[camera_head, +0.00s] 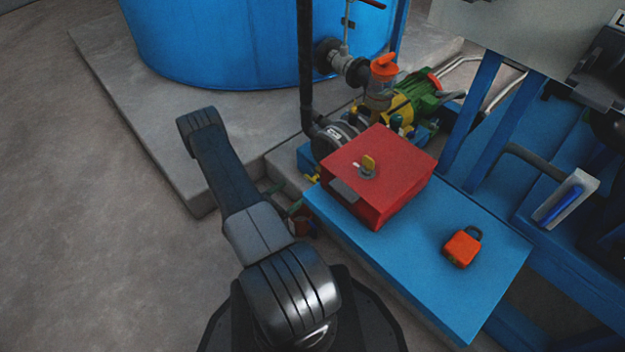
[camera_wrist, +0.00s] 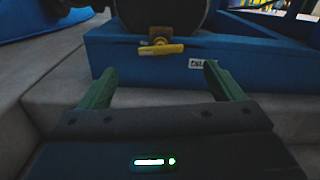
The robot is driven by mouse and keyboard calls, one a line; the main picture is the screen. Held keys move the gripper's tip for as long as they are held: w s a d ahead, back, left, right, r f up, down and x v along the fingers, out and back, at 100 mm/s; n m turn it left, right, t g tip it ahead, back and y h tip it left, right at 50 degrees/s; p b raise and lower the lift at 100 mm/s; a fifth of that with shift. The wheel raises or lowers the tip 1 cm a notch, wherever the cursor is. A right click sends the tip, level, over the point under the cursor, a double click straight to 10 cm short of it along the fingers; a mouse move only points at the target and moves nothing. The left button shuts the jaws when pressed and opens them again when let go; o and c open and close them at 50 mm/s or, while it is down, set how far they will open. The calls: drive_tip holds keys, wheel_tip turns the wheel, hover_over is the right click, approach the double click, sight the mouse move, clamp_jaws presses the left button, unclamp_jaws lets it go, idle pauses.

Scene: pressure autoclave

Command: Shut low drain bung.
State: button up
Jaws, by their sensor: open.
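The low drain bung (camera_wrist: 161,49) shows in the wrist view as a yellow bar handle on a small brass-coloured body. It sits low under a dark round casing (camera_wrist: 160,14), at the blue base, and its bar lies roughly level across the picture. A small white label (camera_wrist: 200,64), only partly readable, is to its right. My gripper (camera_wrist: 160,70) is open, with its green fingers wide apart and nothing between them. The handle is ahead of the fingertips, between them in the picture and apart from them. In the head view my arm largely hides the gripper.
A blue bench (camera_head: 430,285) carries a red box (camera_head: 385,175) with a yellow knob and an orange padlock (camera_head: 462,247). A green and yellow pump (camera_head: 415,100) stands behind. A blue tank (camera_head: 230,45) stands on a concrete plinth (camera_head: 130,85). Open floor lies left.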

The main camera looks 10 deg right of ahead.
sight(310, 180)
drive_tip(key=b+x, duration=0.2)
drive_tip(key=x, duration=0.8)
drive_tip(key=shift+w+d, duration=0.1)
drive_tip(key=shift+d, duration=0.05)
drive_tip(key=c, duration=1)
drive_tip(key=shift+f+m+b, duration=0.15)
drive_tip(key=shift+m+b, duration=0.15)
drive_tip(key=shift+b, duration=0.25)
drive_tip(key=shift+m, duration=0.5)
drive_tip(key=o, duration=1)
